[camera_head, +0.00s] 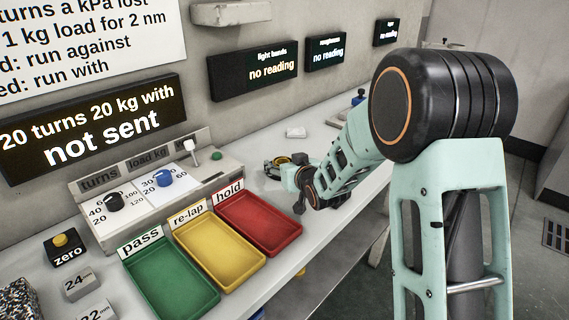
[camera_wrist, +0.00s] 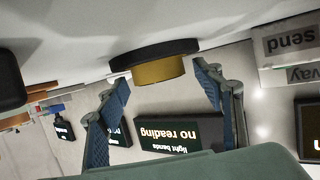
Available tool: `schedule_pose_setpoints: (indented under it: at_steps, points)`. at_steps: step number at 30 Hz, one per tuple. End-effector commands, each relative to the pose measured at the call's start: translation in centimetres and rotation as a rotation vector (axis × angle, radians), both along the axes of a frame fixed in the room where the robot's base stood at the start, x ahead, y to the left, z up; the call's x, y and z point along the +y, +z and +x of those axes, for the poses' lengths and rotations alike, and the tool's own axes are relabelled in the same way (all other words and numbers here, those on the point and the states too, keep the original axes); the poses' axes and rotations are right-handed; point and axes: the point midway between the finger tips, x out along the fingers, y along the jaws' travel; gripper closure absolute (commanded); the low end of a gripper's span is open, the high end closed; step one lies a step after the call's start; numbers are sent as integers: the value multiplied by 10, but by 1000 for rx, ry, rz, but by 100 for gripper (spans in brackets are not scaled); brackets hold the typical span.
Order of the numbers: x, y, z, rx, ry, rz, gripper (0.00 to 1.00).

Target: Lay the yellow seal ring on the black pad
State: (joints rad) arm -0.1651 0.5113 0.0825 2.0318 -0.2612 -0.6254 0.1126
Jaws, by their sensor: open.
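In the wrist view, which is upside down, the yellow seal ring (camera_wrist: 160,72) shows as a short yellow round band. It sits against a wider black round piece, which looks like the black pad (camera_wrist: 150,52), on the pale bench top. My gripper (camera_wrist: 162,80) is open, with one blue-padded finger on each side of the yellow ring; I see gaps at both sides and cannot tell the depth. In the head view the ring (camera_head: 282,160) is small, beside my gripper (camera_head: 277,168) on the bench beyond the red tray. My gripper partly hides that spot.
Green (camera_head: 170,290), yellow (camera_head: 212,262) and red (camera_head: 262,235) trays stand in front of it. A control box with dials (camera_head: 150,190) is behind them. A small white block (camera_head: 296,132) lies farther back. Black display signs (camera_head: 252,70) hang on the wall.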

Motion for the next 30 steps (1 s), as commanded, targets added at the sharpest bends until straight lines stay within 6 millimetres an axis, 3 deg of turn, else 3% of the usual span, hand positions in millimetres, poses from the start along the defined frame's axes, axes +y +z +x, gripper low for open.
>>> schedule_pose_setpoints:
  at_steps: [7,21,30]
  points:
    - [-2,6,-3,0,-1,0,39]
    - [-36,37,-80,-1,-1,1,39]
    - [-45,44,-102,0,0,0,39]
